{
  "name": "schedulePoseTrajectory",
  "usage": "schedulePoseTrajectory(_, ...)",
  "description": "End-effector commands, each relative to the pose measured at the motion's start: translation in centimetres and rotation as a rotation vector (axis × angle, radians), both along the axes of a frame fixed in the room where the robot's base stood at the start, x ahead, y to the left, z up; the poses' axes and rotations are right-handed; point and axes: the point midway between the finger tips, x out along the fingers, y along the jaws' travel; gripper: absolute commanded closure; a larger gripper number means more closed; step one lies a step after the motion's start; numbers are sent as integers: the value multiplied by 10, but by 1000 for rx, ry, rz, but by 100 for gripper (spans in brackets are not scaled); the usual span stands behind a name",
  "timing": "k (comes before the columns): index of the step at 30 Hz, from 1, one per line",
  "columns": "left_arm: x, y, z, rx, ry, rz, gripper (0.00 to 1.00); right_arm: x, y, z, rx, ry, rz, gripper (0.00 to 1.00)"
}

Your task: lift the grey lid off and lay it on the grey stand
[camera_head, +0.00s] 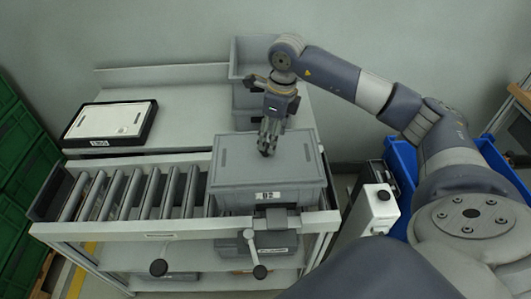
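A grey crate (270,199) with a white "02" label stands at the right end of the roller track. The grey lid (233,160) lies flat on top of it, closed. My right gripper (267,150) comes down from above over the back middle of the lid, fingers pointing down. Its fingertips are at or just above the lid; I cannot tell whether they touch it. The fingers look close together, and what is between them is hidden. A grey stand-like worktop (185,118) lies behind the rollers. My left gripper is not in view.
A flat black box with a white top (108,119) lies on the worktop's left part. Grey bins (243,70) are stacked behind the crate. Rollers (130,192) left of the crate are empty. Green crates (18,140) stand far left, blue bins (402,160) at right.

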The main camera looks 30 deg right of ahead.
Motion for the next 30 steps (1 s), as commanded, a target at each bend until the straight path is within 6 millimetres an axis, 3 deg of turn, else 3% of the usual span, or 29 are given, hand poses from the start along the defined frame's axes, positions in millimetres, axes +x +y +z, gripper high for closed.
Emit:
schedulePoseTrajectory(4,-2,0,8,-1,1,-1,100,3,4,-10,2,2,2,46)
schedulePoseTrajectory(13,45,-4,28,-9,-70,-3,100,11,12,-48,1,1,1,46)
schedulePoseTrajectory(21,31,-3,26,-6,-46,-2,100,12,12,-53,0,-2,2,46)
schedulePoseTrajectory(28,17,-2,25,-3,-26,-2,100,12,12,-53,1,-2,1,98)
schedulePoseTrajectory(30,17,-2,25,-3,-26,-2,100,12,12,-53,1,-2,2,99)
